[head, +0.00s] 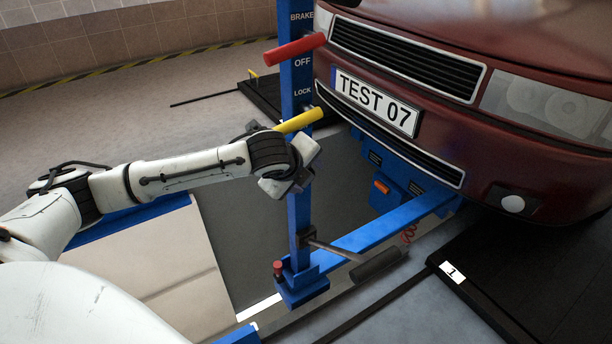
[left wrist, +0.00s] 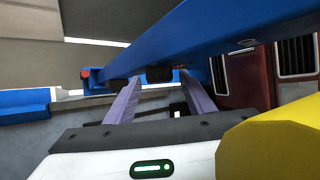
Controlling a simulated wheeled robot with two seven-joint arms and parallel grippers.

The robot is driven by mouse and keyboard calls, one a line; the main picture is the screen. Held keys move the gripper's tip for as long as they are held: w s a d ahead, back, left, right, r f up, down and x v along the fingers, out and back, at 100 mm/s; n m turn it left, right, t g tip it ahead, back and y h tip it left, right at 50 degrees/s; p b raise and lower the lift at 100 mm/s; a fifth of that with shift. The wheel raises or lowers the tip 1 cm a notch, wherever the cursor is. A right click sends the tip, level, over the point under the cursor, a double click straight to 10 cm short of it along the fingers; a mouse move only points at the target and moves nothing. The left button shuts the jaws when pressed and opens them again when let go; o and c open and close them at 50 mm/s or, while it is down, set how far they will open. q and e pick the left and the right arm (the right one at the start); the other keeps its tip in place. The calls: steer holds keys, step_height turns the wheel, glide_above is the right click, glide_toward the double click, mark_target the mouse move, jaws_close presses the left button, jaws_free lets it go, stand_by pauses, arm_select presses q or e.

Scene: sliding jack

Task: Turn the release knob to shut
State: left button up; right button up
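A small red knob (head: 278,267) stands upright on the blue block at the foot of the blue post (head: 298,215). It is probably the release knob, and it also shows small in the left wrist view (left wrist: 85,74). My left gripper (head: 288,180) is beside the post, above the red knob and just below the yellow lever (head: 300,121). In the left wrist view, the fingers of my left gripper (left wrist: 160,88) are spread apart with nothing clearly held between them. The yellow lever (left wrist: 275,150) looms close at the lower right there. My right gripper is not in view.
A red lever (head: 295,48) juts from the post near the labels BRAKE, OFF and LOCK. A black-gripped handle (head: 376,265) sticks out low right of the post. A blue beam (head: 390,222) runs under the dark red car (head: 560,90). Open floor (head: 140,105) lies at the left.

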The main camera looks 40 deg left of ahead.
arm_select(q)
steer(key=c, duration=0.9)
steer(key=shift+s, duration=0.1)
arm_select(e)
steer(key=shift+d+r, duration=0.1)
arm_select(q)
steer(key=shift+p, duration=0.35)
steer(key=n+t, duration=0.1)
steer(key=t, duration=0.1)
steer(key=f+n+t+h+b, duration=0.1)
steer(key=t, duration=0.4)
steer(key=shift+s+a+f+n+t, duration=0.15)
steer(key=shift+s+f+n+t, duration=0.1)
steer(key=shift+s+n+t, duration=0.15)
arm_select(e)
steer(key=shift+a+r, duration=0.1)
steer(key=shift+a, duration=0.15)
arm_select(q)
steer(key=shift+w, duration=0.1)
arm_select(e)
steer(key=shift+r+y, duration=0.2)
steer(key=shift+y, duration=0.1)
